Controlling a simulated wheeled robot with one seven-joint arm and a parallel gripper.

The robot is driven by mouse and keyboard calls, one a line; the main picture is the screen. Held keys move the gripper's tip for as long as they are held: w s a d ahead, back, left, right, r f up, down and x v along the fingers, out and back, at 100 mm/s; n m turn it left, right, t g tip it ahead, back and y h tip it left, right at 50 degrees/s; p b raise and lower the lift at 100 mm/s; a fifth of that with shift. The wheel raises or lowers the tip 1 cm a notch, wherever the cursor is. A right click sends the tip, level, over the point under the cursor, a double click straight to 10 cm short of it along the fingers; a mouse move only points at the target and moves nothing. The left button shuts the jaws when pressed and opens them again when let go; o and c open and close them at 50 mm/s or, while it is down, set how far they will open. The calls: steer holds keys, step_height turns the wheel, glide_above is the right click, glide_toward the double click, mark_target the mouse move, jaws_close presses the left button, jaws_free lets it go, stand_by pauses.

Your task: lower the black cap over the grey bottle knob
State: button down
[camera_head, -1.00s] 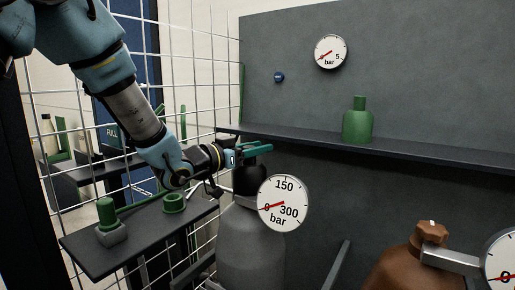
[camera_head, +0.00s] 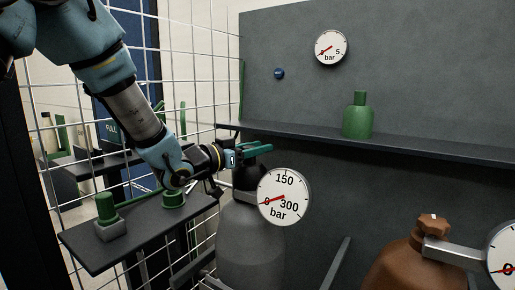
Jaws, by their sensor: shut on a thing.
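The black cap (camera_head: 246,180) hangs at the top of the grey bottle (camera_head: 250,245), left of the bottle's gauge. My gripper (camera_head: 258,151) is shut on the cap from the left, its teal fingers at the cap's upper part. The bottle's knob is hidden behind the cap and gauge. I cannot tell whether the cap touches the knob or how far it is over it.
A large gauge (camera_head: 284,197) sticks out close to the cap's right. A brown bottle (camera_head: 405,270) stands at the front right. A shelf (camera_head: 430,152) behind holds a green bottle (camera_head: 358,120). A side shelf (camera_head: 140,238) with green parts and a wire mesh lie left.

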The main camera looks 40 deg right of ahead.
steer(key=shift+f, duration=0.15)
steer(key=shift+c, duration=1.9)
jaws_free()
steer(key=a+b, duration=0.2)
steer(key=a, duration=0.8)
steer(key=shift+a, duration=0.4)
